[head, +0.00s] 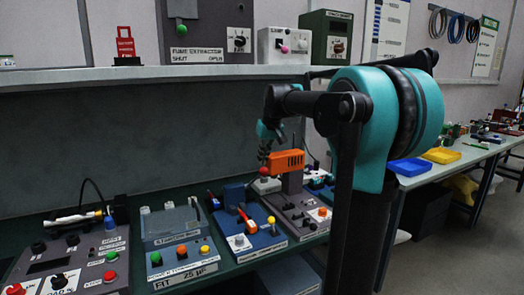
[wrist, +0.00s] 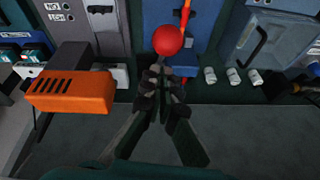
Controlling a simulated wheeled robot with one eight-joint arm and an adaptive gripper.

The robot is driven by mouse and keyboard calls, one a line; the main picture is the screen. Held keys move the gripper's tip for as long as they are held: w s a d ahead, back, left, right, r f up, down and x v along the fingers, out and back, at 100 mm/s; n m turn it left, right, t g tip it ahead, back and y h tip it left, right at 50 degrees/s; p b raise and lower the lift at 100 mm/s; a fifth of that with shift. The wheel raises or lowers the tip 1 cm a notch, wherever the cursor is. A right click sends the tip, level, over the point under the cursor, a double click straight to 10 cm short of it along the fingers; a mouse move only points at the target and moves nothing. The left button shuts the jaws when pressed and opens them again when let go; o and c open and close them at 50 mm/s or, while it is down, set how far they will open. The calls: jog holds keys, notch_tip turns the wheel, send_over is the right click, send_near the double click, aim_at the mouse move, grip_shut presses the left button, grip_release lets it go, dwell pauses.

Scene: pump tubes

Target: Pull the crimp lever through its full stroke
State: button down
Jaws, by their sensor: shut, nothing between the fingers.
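A red ball knob (wrist: 168,40) shows in the wrist view, with an orange bar (wrist: 185,12) behind it over a blue station. It looks like the crimp lever's knob, but I cannot tell how the two join. In the head view the red knob (head: 264,171) is just below my gripper (head: 264,158), and an orange bar (head: 246,218) is on the blue station (head: 262,239). My gripper (wrist: 160,70) is shut and empty, its fingertips close to the knob. I cannot tell whether they touch it.
An orange block-shaped unit (head: 287,161) stands on a post close beside my gripper; it also shows in the wrist view (wrist: 70,92). A grey-blue station with a clear tray (head: 175,220) stands left of the blue one. A shelf (head: 150,75) runs above the bench's back wall.

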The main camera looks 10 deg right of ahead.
jog(key=shift+s+f, duration=0.2)
jog(key=shift+s, duration=0.15)
